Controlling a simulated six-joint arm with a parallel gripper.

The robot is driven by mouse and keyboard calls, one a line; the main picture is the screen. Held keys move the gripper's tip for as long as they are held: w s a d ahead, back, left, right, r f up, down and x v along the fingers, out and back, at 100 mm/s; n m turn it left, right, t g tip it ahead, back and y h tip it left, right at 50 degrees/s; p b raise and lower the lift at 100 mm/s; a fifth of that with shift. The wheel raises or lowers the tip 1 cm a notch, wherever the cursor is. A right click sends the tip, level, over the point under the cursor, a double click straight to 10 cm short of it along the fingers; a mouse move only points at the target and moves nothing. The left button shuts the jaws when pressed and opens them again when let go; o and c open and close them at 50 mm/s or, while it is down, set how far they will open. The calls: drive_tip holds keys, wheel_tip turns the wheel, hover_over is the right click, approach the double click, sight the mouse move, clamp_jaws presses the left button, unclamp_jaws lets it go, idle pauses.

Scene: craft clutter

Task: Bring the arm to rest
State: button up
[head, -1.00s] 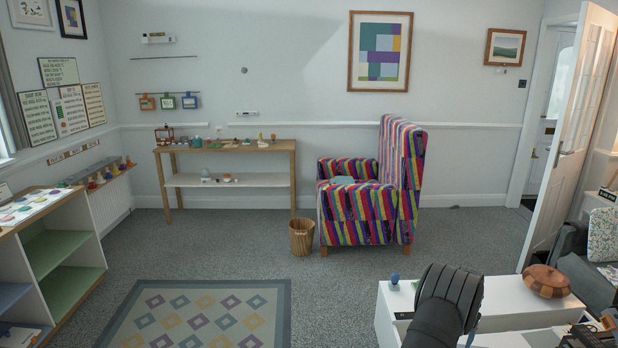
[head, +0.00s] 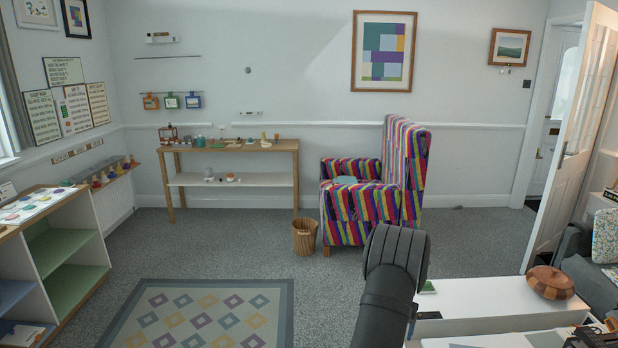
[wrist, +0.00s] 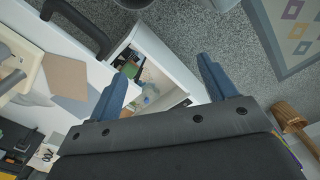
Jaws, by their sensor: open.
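My arm (head: 391,275) rises in dark grey at the bottom centre of the head view, in front of the white unit's left end. Its gripper end cannot be made out there. In the wrist view my gripper (wrist: 163,85) has its two blue fingers spread wide apart, with nothing held between them. Beyond the fingers is an open white compartment (wrist: 178,66) with small items inside, one of them pale blue. The fingers appear apart from it, though the distance is hard to tell.
The white unit (head: 490,296) carries a brown segmented round object (head: 550,282) at its right. A wicker basket (head: 305,237), striped armchair (head: 372,185) and wooden table (head: 233,146) stand farther back. A patterned rug (head: 200,320) lies left on open grey carpet.

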drive_tip(key=shift+s+a+r+n, duration=0.15)
drive_tip(key=shift+a+n, duration=0.25)
drive_tip(key=shift+a, duration=1.55)
drive_tip(key=shift+d, duration=0.1)
drive_tip(key=s+d+f+m, duration=0.1)
drive_tip(key=d+m, duration=0.3)
drive_tip(key=d, duration=1.7)
drive_tip(key=shift+s+d+f, duration=0.25)
drive_tip(key=shift+s, duration=0.15)
